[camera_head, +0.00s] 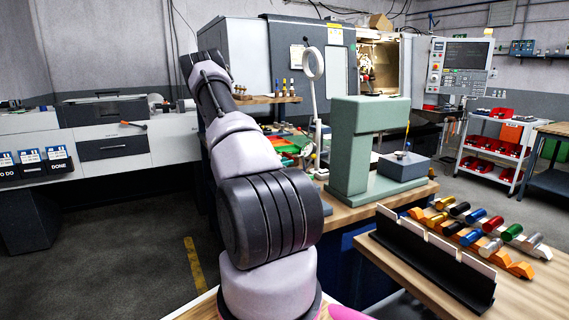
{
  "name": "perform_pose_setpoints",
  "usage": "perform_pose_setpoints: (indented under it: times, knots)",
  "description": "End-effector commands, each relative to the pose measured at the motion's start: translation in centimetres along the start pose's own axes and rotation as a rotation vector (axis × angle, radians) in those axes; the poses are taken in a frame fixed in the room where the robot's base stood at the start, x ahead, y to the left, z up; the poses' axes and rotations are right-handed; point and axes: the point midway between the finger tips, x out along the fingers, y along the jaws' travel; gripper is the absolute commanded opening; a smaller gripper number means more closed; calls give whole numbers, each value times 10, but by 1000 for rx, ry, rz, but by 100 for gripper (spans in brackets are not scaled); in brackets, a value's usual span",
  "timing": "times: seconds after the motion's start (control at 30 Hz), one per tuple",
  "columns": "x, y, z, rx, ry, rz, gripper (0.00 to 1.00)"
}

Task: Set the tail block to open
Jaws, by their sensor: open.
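I cannot make out for certain which thing is the tail block. The turning machine (240,62) stands behind, with a lit opening (378,65) showing some metal parts inside, too small to tell apart. My arm rises from the bottom middle and leans up to the left. My gripper does not show; the far end of the arm is hidden behind its own links.
A front table holds a black rack (430,262) and several coloured cylinders on orange and white holders. A control panel (460,68) and a trolley (497,148) with red bins stand at the right. The floor at lower left is clear.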

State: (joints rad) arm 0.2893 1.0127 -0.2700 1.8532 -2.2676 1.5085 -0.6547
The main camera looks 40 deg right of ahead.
Motion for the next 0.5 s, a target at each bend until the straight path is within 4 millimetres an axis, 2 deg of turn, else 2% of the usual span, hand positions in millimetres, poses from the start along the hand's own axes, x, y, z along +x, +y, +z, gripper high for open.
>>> perform_pose_setpoints:
  times: [0.3,0.37,0.4,0.5]
  knots:
    - [3,0,0,0,0,0,41]
    - [2,0,0,0,0,0,18]
    - [2,0,0,0,0,0,3]
    - [2,0,0,0,0,0,0]
